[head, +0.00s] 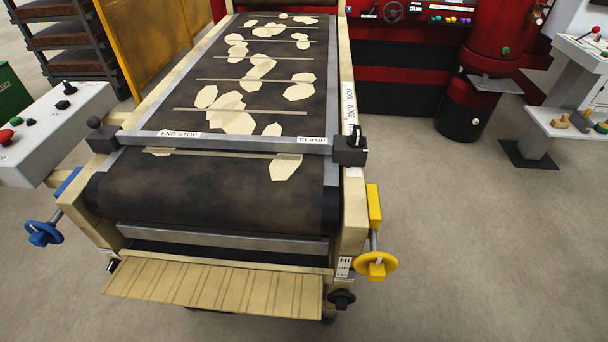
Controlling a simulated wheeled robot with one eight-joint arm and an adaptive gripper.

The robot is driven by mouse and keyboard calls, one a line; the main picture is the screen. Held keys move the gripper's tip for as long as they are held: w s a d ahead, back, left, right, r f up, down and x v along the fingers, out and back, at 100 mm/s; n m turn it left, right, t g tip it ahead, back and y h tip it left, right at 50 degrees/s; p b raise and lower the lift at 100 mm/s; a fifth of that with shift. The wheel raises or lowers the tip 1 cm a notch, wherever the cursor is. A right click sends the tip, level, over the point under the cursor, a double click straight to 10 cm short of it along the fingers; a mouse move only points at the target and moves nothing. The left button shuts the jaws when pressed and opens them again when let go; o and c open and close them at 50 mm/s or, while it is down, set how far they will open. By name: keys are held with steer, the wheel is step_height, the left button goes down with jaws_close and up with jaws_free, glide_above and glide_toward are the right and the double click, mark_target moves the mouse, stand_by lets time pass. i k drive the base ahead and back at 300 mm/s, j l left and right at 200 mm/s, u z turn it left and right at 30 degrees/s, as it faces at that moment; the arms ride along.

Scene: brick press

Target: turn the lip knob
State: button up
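A long conveyor with a dark, stained belt (200,185) stands in front of me. A tan slatted lip (215,287) slopes out from its near end. A black knob (341,299) sits at the right end of the lip, below a small white label plate (343,267) reading "HI" at the top; the smaller print is unreadable. No label naming the lip knob is readable, but this knob is the one beside the lip. A small black part (113,266) shows at the lip's left end. My gripper is not in view.
A yellow handwheel (376,265) is close above the black knob, on the right. A blue handwheel (43,233) is on the left. A bar marked "END STOP" and "CLAMP" (240,140) crosses the belt. The floor (480,250) on the right is clear.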

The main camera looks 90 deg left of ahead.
mark_target(113, 263)
steer(key=i+l+u, duration=0.1)
steer(key=i+u, duration=0.35)
steer(key=i+l+u, duration=0.25)
steer(key=i+u, duration=0.25)
steer(key=u, duration=3.05)
steer(key=l+u, duration=0.25)
steer(key=l, duration=0.6)
steer(key=l+u, duration=0.25)
steer(key=l, duration=0.6)
steer(key=i+j+u, duration=0.15)
steer(key=j+u, duration=0.35)
steer(key=i+j+u, duration=0.15)
steer(key=u, duration=0.3)
steer(key=i+j+u, duration=0.25)
steer(key=u, duration=0.25)
steer(key=i+j+u, duration=0.2)
steer(key=u, duration=0.3)
steer(key=i+j+z, duration=0.1)
steer(key=i+z, duration=0.15)
steer(key=i+j+z, duration=0.25)
steer(key=i, duration=0.15)
steer(key=l, duration=0.1)
